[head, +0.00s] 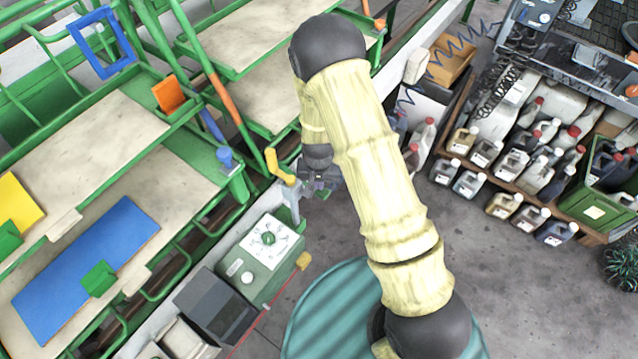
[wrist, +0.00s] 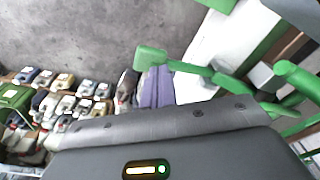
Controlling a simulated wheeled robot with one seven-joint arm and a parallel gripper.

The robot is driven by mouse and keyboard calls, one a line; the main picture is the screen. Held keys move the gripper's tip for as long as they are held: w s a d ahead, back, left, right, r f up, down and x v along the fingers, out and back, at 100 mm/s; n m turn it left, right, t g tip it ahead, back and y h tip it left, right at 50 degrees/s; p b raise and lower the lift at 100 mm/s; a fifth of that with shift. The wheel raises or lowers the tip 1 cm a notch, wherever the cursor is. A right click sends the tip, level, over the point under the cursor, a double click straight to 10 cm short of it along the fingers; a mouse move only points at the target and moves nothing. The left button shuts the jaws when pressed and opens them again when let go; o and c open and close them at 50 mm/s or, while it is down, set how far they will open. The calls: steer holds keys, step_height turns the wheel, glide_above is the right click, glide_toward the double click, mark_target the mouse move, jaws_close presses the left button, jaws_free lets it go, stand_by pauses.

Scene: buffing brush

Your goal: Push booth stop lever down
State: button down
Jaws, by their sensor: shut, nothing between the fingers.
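A yellow cranked lever (head: 276,164) stands in the head view just left of my gripper (head: 302,188). I take it for the booth stop lever, but I see no label. My gripper is shut and empty, and its fingers are small and partly hard to make out there. In the wrist view, the closed purple-grey fingers (wrist: 156,88) point toward a green bar with a thick block end (wrist: 150,58). The block end overlaps the fingertips in the picture; I cannot tell whether they touch. I cannot tell if this bar is the same lever.
A green control box (head: 262,255) with a dial stands below my gripper in the head view. Green racks with pale shelves (head: 100,145) fill the left. Several jugs (head: 502,205) stand on the floor at the right. Grey floor (head: 500,280) is open at lower right.

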steer(key=s, duration=0.1)
steer(key=s+r, duration=0.1)
steer(key=s, duration=0.1)
steer(key=shift+a+p, duration=0.15)
steer(key=shift+p, duration=0.15)
steer(key=shift+w, duration=0.1)
